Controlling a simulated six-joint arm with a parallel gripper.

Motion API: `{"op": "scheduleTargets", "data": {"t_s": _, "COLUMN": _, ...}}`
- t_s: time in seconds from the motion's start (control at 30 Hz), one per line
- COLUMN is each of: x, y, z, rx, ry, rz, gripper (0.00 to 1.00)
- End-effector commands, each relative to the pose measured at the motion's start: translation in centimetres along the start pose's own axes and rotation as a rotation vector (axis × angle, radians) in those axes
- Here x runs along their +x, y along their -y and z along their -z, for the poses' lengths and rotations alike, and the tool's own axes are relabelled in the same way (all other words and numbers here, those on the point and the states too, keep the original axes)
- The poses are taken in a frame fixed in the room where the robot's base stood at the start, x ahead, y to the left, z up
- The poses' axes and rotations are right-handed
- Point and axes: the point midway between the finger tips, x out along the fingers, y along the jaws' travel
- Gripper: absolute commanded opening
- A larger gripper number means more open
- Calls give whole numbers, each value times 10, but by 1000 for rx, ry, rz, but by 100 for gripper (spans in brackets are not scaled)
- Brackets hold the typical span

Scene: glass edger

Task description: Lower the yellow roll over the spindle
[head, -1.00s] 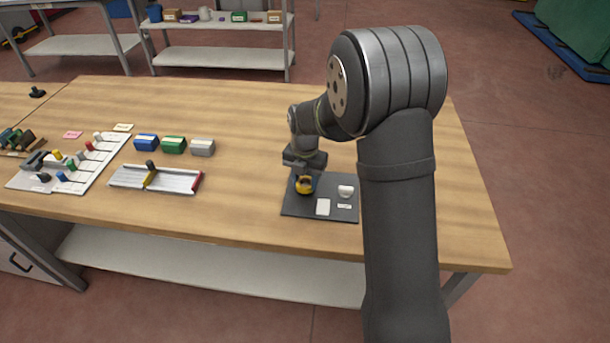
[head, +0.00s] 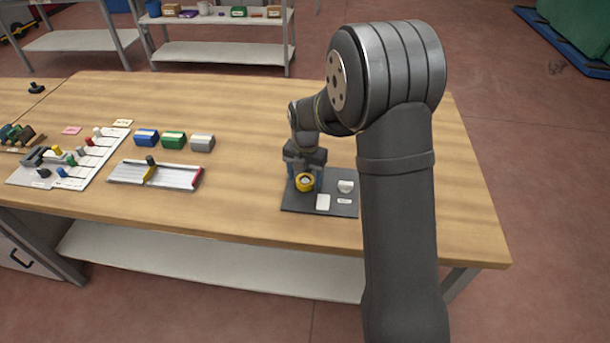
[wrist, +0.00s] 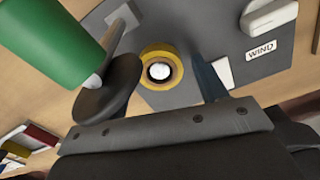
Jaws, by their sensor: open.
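The yellow roll (head: 305,182) sits on the dark mat (head: 290,208) near the table's front edge. In the wrist view the yellow roll (wrist: 149,53) is a ring around a pale round post, the spindle (wrist: 160,71), whose top shows in its hole. My gripper (head: 305,177) is low over the mat, with its fingers spread on either side of the roll. In the wrist view my gripper (wrist: 163,72) has a gap between each finger and the roll. Part of the roll's lower side is hidden.
A white rounded piece (head: 345,186), a white pad (head: 323,202) and a "WIND" label (wrist: 261,50) lie on the mat. A large green shape (wrist: 45,40) fills the wrist view's upper left.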

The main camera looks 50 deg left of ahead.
Motion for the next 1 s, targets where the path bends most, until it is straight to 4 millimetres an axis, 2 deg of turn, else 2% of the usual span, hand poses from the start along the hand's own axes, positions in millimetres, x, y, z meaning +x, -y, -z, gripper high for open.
{"op": "scheduleTargets", "data": {"t_s": 0.17, "x": -7, "y": 0, "z": 0, "rx": 0, "ry": 1, "rz": 0, "gripper": 66}}
{"op": "scheduleTargets", "data": {"t_s": 0.27, "x": -21, "y": 0, "z": -1, "rx": 0, "ry": 3, "rz": -2, "gripper": 66}}
{"op": "scheduleTargets", "data": {"t_s": 0.7, "x": -126, "y": 0, "z": -1, "rx": 0, "ry": 4, "rz": -3, "gripper": 66}}
{"op": "scheduleTargets", "data": {"t_s": 0.8, "x": -145, "y": 0, "z": 0, "rx": 0, "ry": 3, "rz": -2, "gripper": 66}}
{"op": "scheduleTargets", "data": {"t_s": 1.0, "x": -169, "y": 0, "z": 0, "rx": 0, "ry": 1, "rz": -1, "gripper": 66}}
